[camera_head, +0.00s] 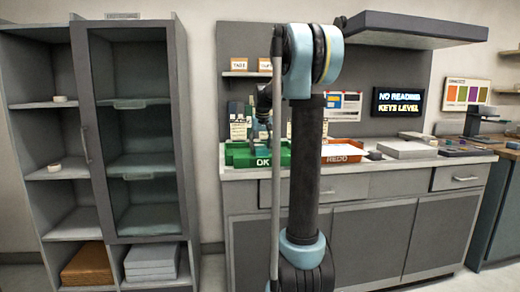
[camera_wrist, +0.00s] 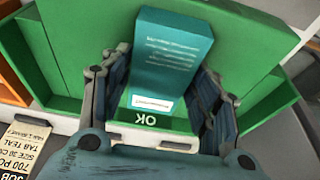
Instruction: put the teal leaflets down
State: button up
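The teal leaflets (camera_wrist: 170,62) show in the wrist view as a block with pale print and a white label near its lower edge. My gripper (camera_wrist: 163,85) has a finger along each side of them, and the fingers look closed against the sides. The leaflets are over the green OK tray (camera_wrist: 265,35); whether they touch its floor cannot be told. In the head view the green tray (camera_head: 243,158) is on the counter, partly behind my arm. My gripper (camera_head: 264,128) is small and dark above it, and the leaflets cannot be made out there.
A red REDO tray (camera_head: 342,151) is to the right of the green tray on the counter (camera_head: 335,184). A pale flat box (camera_head: 406,149) lies farther right. Small bottles and boxes (camera_head: 238,118) stand behind the green tray. An overhead hood (camera_head: 415,28) juts out above.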

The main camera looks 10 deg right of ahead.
jog(key=shift+o, duration=0.2)
jog(key=shift+r, duration=0.1)
jog(key=v, duration=1.2)
